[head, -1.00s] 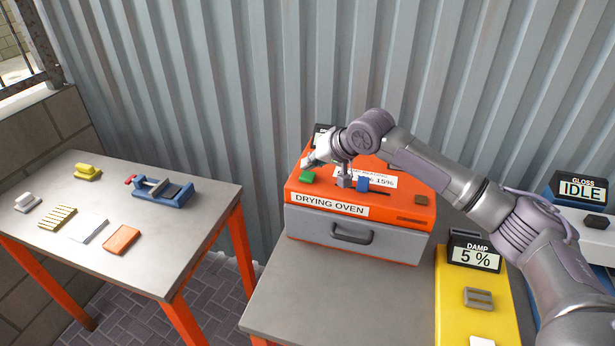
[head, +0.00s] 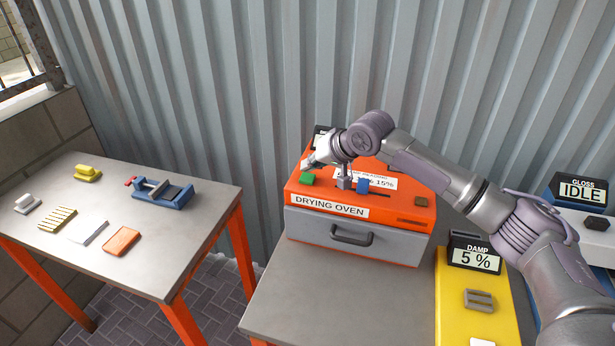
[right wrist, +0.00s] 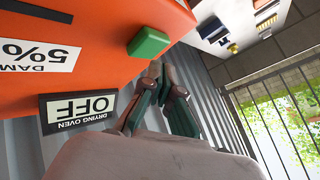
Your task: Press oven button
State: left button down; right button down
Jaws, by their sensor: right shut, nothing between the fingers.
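The orange drying oven (head: 412,200) stands at the back of the right table, its grey drawer front shut. Its green button (head: 307,178) sits on the left of the top; it also shows in the right wrist view (right wrist: 149,42). The oven display reads OFF (right wrist: 90,107) in the right wrist view. My right gripper (head: 308,163) is shut and empty, pointing left just above and behind the green button. In the right wrist view its fingertips (right wrist: 157,69) appear close beside the button with a small gap. My left gripper is out of view.
The yellow damp meter (head: 452,290) reads 5 % at the right. A blue vice (head: 172,195) and several small pieces lie on the left table (head: 150,260).

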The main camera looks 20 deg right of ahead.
aim_at(310, 178)
jog(key=shift+f+p, duration=0.35)
jog(key=shift+f, duration=0.65)
dwell(0.8)
jog(key=shift+r+p, duration=0.95)
jog(key=shift+p, duration=0.25)
jog(key=shift+r, duration=0.1)
notch_tip(310, 178, up, 5)
jog(key=p, duration=0.5)
jog(key=shift+p, duration=0.3)
